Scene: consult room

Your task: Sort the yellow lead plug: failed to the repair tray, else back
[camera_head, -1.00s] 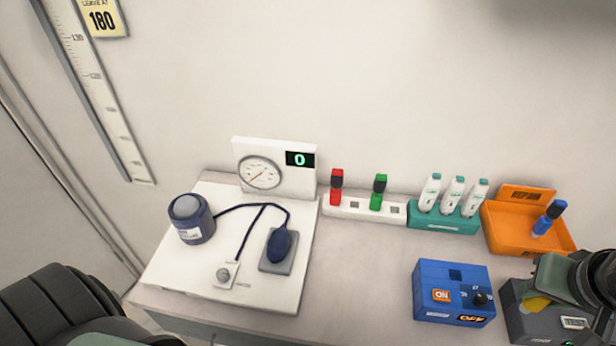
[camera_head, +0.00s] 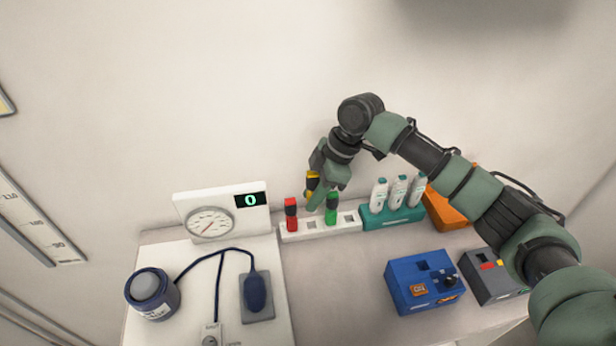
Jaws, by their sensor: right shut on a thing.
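My right gripper (camera_head: 322,193) is shut on the yellow lead plug (camera_head: 312,183) and holds it upright at the white socket strip (camera_head: 290,238), between the red plug (camera_head: 291,212) and the green plug (camera_head: 331,208). The yellow plug's lower end is partly hidden by the gripper, and I cannot tell whether it touches the strip. The strip's last hole on the right looks empty. The orange tray (camera_head: 443,212) at the right is mostly hidden behind my right arm. My left gripper is not in view.
A blue box (camera_head: 408,279) with an orange button and a grey box (camera_head: 487,288) with red and yellow marks stand in front. A teal rack (camera_head: 392,217) of white bottles is right of the strip. A gauge panel (camera_head: 185,208) stands left.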

